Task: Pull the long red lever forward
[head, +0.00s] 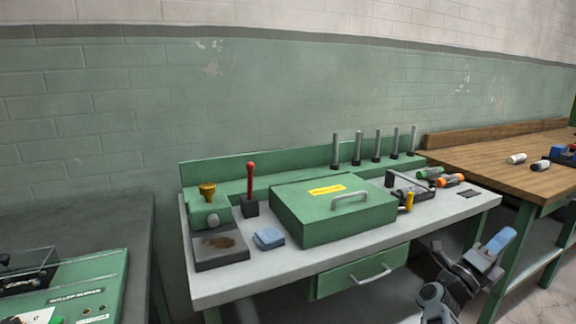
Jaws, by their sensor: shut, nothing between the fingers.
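The long red lever (250,180) stands upright on a dark block toward the left of the grey workbench (330,265). It has a red shaft and a round red knob on top. Nothing touches it. Part of my arm shows at the lower right, in front of the bench's right side and well away from the lever.
Left of the lever are a brass-coloured knob (207,190) and a stained dark plate (220,250). A blue block (269,238) lies in front of it. A green lidded box (335,212) stands to its right. Several grey posts (357,148) stand behind.

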